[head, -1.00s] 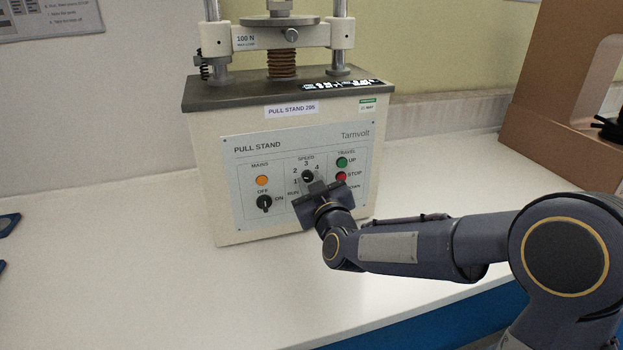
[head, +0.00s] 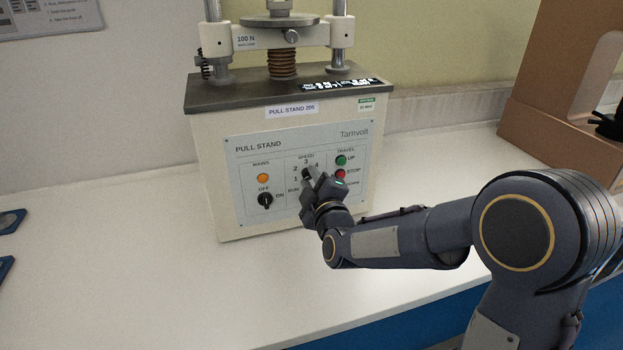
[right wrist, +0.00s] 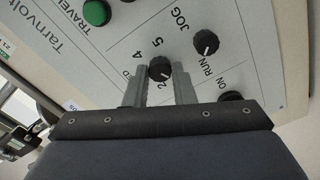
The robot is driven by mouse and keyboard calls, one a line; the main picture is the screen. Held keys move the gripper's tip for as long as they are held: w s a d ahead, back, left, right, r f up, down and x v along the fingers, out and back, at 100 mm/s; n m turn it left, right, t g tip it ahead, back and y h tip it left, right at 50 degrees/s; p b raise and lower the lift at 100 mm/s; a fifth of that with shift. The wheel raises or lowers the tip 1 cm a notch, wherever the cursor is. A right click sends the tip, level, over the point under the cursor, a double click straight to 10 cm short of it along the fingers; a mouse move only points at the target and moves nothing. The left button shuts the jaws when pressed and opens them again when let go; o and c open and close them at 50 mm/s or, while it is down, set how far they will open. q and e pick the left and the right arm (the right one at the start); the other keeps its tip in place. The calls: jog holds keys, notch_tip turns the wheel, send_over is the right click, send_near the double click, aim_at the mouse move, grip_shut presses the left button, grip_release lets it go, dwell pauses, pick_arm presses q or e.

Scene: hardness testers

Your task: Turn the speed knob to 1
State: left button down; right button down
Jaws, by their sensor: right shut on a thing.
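The pull stand (head: 215,160) stands on the bench with its control panel facing me. I cannot tell clearly which number the knob's mark faces. My left gripper is not in view.
An orange mains lamp (head: 263,178) and an OFF/ON knob (head: 265,200) are left of the gripper. Green UP (head: 341,160) and red STOP (head: 340,174) buttons are close on the right. A RUN/JOG knob (right wrist: 206,42) shows in the right wrist view.

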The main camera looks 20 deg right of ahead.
jog(key=shift+f+n, duration=0.1)
jog(key=shift+n, duration=0.2)
jog(key=c, duration=1.2)
grip_release()
jog(key=s, duration=0.7)
jog(key=shift+s, duration=0.4)
jog(key=shift+d, duration=0.15)
